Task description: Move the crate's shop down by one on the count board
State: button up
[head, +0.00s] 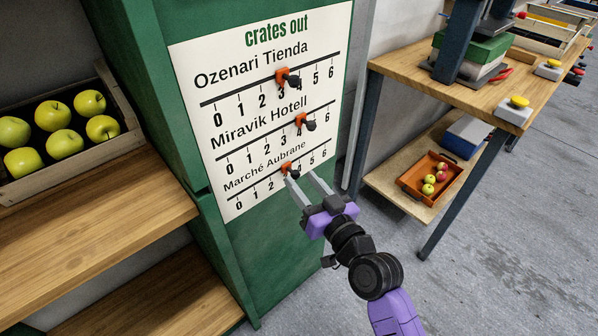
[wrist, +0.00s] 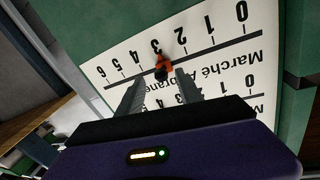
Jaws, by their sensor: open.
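The white count board (head: 217,70), headed "crates out", hangs on a green panel. It has three slider rows: Ozenari Tienda, Miravik Hotell and Marché Aubrane. Each slider is orange with a black knob. The Ozenari slider (head: 281,77) is at about 3, the Miravik slider (head: 300,119) at about 4. The Marché Aubrane slider (head: 286,168) is at 3 and also shows in the wrist view (wrist: 164,62). My gripper (head: 299,177) is open at this bottom row. In the wrist view its fingertips (wrist: 160,78) appear on either side of the black knob; contact is unclear.
A wooden crate (head: 135,128) of green-yellow apples stands on the shelf at left; no shop name shows on it. A workbench (head: 400,72) at right carries equipment and yellow buttons. An orange tray (head: 412,188) with apples lies on its lower shelf. The floor between is clear.

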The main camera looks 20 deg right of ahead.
aim_at(298, 178)
jog(key=shift+w+a, duration=0.2)
jog(key=shift+w, duration=0.7)
jog(key=shift+w+a, duration=0.15)
jog(key=shift+w, duration=0.75)
grip_shut()
